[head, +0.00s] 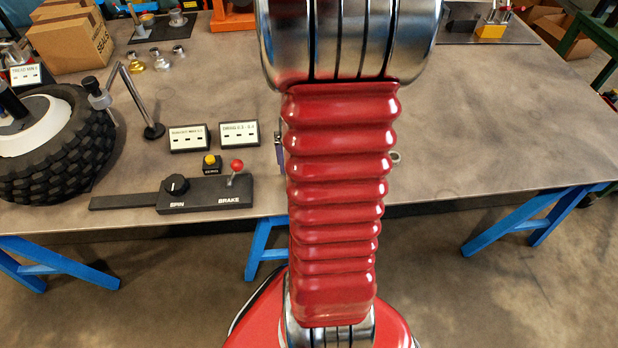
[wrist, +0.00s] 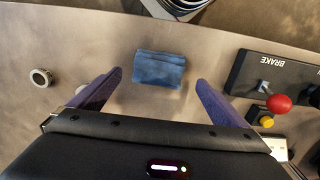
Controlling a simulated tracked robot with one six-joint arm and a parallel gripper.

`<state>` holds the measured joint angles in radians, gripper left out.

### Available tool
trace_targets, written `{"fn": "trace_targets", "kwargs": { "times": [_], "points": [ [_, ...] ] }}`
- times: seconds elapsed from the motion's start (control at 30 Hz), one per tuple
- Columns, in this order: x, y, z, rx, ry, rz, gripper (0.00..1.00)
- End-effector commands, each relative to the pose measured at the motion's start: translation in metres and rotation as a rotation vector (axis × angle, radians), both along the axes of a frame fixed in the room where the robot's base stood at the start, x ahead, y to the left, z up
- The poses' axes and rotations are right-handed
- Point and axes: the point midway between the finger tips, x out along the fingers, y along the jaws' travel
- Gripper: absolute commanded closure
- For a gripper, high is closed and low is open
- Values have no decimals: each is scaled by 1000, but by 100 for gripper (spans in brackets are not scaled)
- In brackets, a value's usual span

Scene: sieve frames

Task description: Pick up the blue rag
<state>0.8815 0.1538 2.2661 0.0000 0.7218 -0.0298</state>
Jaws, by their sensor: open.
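The blue rag (wrist: 160,69) lies folded on the table in the wrist view, a little beyond my fingertips and centred between them. My gripper (wrist: 160,82) is open, with its two purple fingers spread on either side of the rag and nothing between them. In the head view my red arm hides the rag and nearly all of the gripper.
A metal ring (wrist: 41,77) lies left of the rag in the wrist view. The brake panel (wrist: 275,75) with its red-knobbed lever (wrist: 279,103) stands close on the right.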

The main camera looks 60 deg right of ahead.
Motion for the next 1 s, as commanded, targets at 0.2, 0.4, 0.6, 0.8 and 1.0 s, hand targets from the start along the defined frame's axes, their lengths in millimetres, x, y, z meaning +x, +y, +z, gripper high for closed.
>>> {"fn": "trace_targets", "kwargs": {
  "times": [0.2,0.4,0.6,0.8,1.0],
  "points": [
    [0,0,-2,-1,-1,0,3],
    [0,0,-4,1,1,0,3],
    [-1,-1,-23,4,3,0,3],
    [-1,-2,-46,2,2,1,3],
    [-1,-2,-53,0,0,1,3]
  ]
}}
